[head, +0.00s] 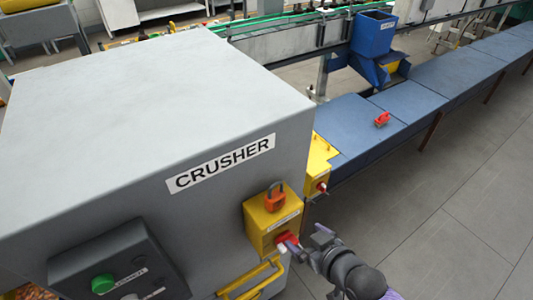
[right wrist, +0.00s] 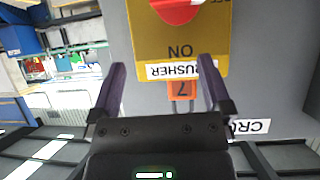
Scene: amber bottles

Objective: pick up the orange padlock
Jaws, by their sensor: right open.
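The orange padlock (head: 275,203) sits at the top edge of the yellow switch box (head: 256,225) on the crusher's front, its shackle upward. In the right wrist view, which is upside down, the padlock (right wrist: 182,88) bears a "7" and shows between my fingers, beyond them. My right gripper (head: 288,244) is in front of the box's red switch, lower than the padlock and apart from it. Its fingers (right wrist: 161,66) are open with nothing between them. My left gripper is not in view.
The large grey crusher (head: 150,100) fills the left side. A dark control panel with a green button (head: 103,284) and a yellow handle (head: 250,279) are on its front. A red object (head: 382,119) lies on the blue conveyor covers (head: 350,122). The grey floor (head: 440,235) at right is clear.

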